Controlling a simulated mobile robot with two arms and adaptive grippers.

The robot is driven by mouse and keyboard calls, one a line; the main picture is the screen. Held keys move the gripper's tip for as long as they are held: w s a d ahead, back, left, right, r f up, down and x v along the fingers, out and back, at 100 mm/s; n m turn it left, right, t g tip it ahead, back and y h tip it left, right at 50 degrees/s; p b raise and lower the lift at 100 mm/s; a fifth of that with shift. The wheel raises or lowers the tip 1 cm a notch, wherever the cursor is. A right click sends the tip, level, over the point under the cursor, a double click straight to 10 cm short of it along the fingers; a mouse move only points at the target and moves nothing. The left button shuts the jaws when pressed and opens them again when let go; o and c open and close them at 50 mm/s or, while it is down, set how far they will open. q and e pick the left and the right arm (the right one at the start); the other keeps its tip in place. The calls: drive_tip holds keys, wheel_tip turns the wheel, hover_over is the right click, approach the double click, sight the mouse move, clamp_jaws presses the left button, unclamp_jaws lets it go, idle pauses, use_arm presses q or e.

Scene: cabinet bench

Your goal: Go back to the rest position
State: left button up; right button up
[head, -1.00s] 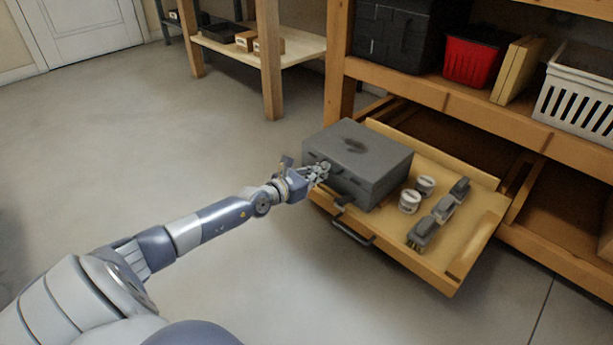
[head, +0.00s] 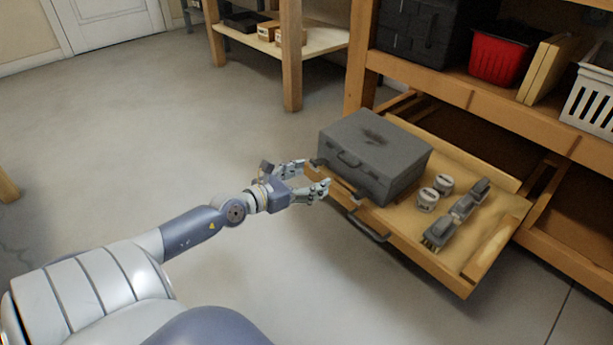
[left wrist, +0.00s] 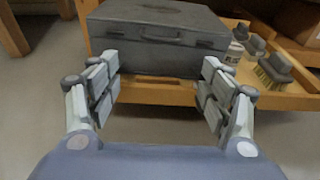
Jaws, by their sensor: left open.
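My left gripper (head: 312,180) is open and empty, just in front of the left end of a pulled-out wooden drawer (head: 468,270). A grey metal case (head: 372,150) with a handle on its front lies shut in the drawer's left part. In the left wrist view, both fingers (left wrist: 160,92) stand wide apart, and the case (left wrist: 160,45) is ahead of them with nothing between the fingertips. The gripper is apart from the case. My right gripper is in neither view.
Two white tins (head: 428,199) and several grey brushes (head: 437,234) sit in the drawer right of the case. The bench shelf above holds a black box (head: 424,32), a red bin (head: 497,56) and a white basket (head: 590,98). The floor at left is clear.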

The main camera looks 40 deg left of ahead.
use_arm(q)
drive_tip(key=shift+s+r, duration=0.25)
drive_tip(key=shift+s, duration=0.05)
idle(0.5)
